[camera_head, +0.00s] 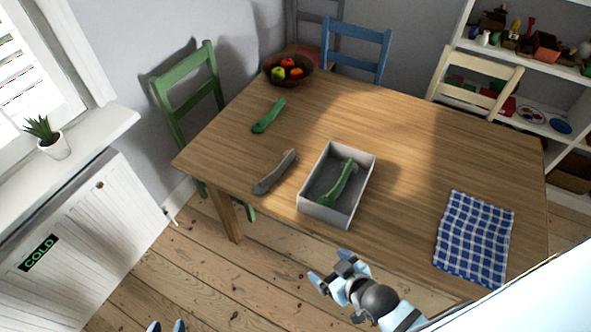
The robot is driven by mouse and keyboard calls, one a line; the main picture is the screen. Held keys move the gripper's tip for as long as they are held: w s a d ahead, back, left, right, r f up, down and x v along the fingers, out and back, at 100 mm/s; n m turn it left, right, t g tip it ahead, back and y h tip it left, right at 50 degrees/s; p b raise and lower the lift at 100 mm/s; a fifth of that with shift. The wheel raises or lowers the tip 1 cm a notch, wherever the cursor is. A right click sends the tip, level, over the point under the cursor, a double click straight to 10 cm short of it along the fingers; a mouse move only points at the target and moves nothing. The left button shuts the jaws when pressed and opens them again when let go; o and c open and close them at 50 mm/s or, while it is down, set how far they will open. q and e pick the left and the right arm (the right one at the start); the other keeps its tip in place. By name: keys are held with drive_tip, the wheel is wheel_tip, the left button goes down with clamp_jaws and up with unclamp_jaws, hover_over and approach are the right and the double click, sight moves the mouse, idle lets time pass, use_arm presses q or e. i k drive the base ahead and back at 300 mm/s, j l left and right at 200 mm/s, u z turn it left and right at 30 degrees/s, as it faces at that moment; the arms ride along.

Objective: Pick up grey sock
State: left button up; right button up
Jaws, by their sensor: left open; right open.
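The grey sock (274,172) lies alone on the wooden table (400,135), to the left of an open box. A green sock (268,116) lies behind it on the table, and another green sock (341,184) lies inside the box (329,213). My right gripper (329,268) is open and empty by the table's front edge, to the right of and nearer than the grey sock. My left gripper (166,326) shows only its two fingertips at the bottom edge. They are apart with nothing visible between them, well away from the grey sock.
A fruit bowl (287,70) stands at the table's far left corner. A blue checked cloth (474,238) lies at the right. Green (190,90), blue (355,50) and cream (477,72) chairs surround the table. Floorboards (215,285) are clear in front.

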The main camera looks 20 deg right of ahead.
sight(261, 187)
drive_tip(key=i+j+z, duration=0.1)
drive_tip(key=z, duration=0.75)
drive_tip(key=i+j+z, duration=0.25)
drive_tip(key=j+z, duration=0.2)
drive_tip(key=j, duration=0.2)
drive_tip(key=i+j+z, duration=0.1)
drive_tip(key=j+z, duration=0.15)
drive_tip(key=i+j, duration=0.1)
drive_tip(key=j, duration=0.45)
drive_tip(key=i+j+z, duration=0.1)
drive_tip(key=j, duration=1.05)
drive_tip(key=i+z, duration=0.05)
drive_tip(key=i, duration=0.05)
